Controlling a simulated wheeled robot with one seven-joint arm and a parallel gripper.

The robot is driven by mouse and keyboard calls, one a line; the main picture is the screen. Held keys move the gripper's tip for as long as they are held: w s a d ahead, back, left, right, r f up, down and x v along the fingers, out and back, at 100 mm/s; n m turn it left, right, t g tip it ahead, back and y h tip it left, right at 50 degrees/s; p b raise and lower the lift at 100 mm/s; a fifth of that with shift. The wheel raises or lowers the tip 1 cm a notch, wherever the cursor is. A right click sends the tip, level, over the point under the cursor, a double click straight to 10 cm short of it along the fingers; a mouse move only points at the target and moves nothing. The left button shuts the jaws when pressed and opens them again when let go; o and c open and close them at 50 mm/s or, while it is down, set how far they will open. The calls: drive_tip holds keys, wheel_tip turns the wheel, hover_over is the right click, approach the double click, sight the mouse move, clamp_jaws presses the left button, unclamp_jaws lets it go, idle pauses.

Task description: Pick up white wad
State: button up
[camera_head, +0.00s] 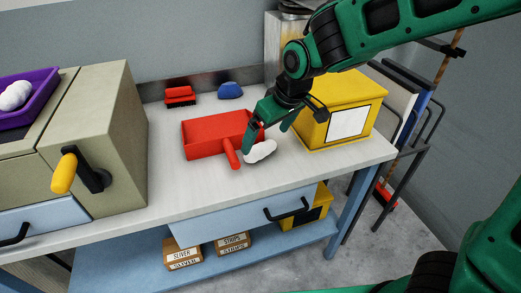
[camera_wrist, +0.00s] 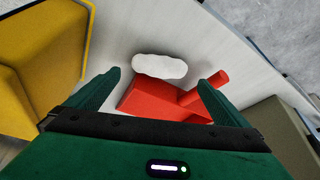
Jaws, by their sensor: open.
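A white wad (camera_head: 261,152) lies on the pale benchtop, just right of the handle of a red scoop (camera_head: 205,137). In the wrist view the wad (camera_wrist: 159,66) is a long lumpy shape ahead of the fingertips, roughly centred between them, beside the red scoop (camera_wrist: 160,102). My gripper (camera_head: 265,139) is open and empty, reaching down over the wad and the scoop's right end. In the wrist view my gripper (camera_wrist: 159,78) has one finger on each side of the picture. Another white wad (camera_head: 15,95) lies in a purple tray (camera_head: 43,97) at far left.
A yellow box (camera_head: 312,127) stands close on the right of my gripper. A beige machine (camera_head: 118,140) with a yellow-handled crank (camera_head: 64,173) stands on the left. A red brush (camera_head: 180,96) and a blue object (camera_head: 230,91) sit at the back. The front benchtop is clear.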

sight(263, 147)
drive_tip(key=shift+x, duration=3.5)
drive_tip(key=shift+d, duration=0.2)
drive_tip(key=c, duration=0.9)
drive_tip(key=shift+c, duration=0.2)
